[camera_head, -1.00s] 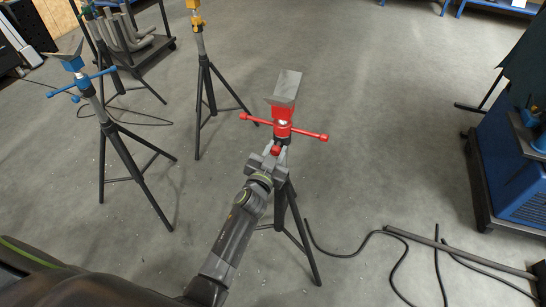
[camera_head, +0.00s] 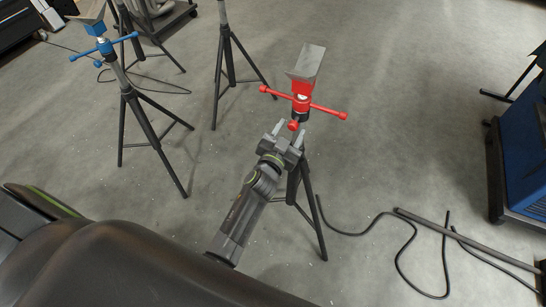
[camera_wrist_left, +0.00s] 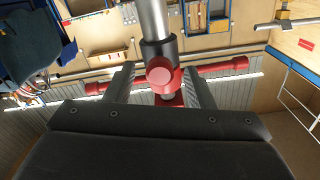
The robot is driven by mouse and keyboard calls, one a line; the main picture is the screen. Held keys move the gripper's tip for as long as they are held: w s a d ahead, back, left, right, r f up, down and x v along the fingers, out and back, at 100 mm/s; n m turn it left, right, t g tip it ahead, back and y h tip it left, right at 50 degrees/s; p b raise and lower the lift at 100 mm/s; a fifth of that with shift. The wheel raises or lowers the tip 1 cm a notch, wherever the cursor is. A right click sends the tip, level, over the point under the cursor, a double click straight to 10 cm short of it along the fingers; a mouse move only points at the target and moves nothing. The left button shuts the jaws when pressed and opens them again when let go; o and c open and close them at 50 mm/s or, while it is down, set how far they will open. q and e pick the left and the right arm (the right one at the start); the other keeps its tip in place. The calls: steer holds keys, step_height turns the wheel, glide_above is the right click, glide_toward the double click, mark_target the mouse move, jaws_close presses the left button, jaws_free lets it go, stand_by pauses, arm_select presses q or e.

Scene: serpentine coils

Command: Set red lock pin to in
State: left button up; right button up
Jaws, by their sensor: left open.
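The red lock pin (camera_head: 293,125) is a small round red knob on the near side of the red-headed stand (camera_head: 301,104), just below its red crossbar. In the left wrist view the pin's round end (camera_wrist_left: 160,73) faces me, in front of a dark collar on a grey post. My left gripper (camera_head: 290,130) is open, with its fingertips on either side of the knob. In the left wrist view the fingers stand apart from the knob, with a gap on each side. How far in or out the pin sits cannot be told. My right gripper is not in view.
The red stand has spread black tripod legs (camera_head: 312,215). A blue-headed stand (camera_head: 104,46) is at the left, and another tripod (camera_head: 226,70) is behind. A black cable (camera_head: 365,227) and a grey bar (camera_head: 470,242) lie on the floor at right, near a blue cabinet (camera_head: 530,160).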

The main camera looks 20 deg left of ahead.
arm_select(q)
steer(key=s+p, duration=0.3)
steer(key=s, duration=1.1)
steer(key=shift+s+a+p, duration=0.25)
steer(key=shift+p, duration=0.1)
steer(key=s+a+f+n+g, duration=0.1)
steer(key=s+a+f+g, duration=0.15)
steer(key=s+f, duration=0.45)
steer(key=s+a+f+g+y+p, duration=0.1)
steer(key=s+f+g, duration=0.15)
steer(key=f, duration=0.85)
steer(key=s+a+f+n+g, duration=0.15)
steer(key=s+f+g, duration=0.25)
steer(key=f, duration=0.5)
steer(key=s+a+f+g, duration=0.2)
steer(key=s+f, duration=0.1)
steer(key=s, duration=0.4)
steer(key=s+a+f+n+g, duration=0.1)
steer(key=s+a+f+g, duration=0.2)
steer(key=s, duration=0.5)
steer(key=s+a+f+g, duration=0.2)
steer(key=s+f, duration=0.3)
steer(key=s, duration=0.3)
steer(key=shift+s+a+g+y+p, duration=0.15)
steer(key=shift+a+g+y+p, duration=0.15)
steer(key=shift+g, duration=0.1)
steer(key=shift+n, duration=0.25)
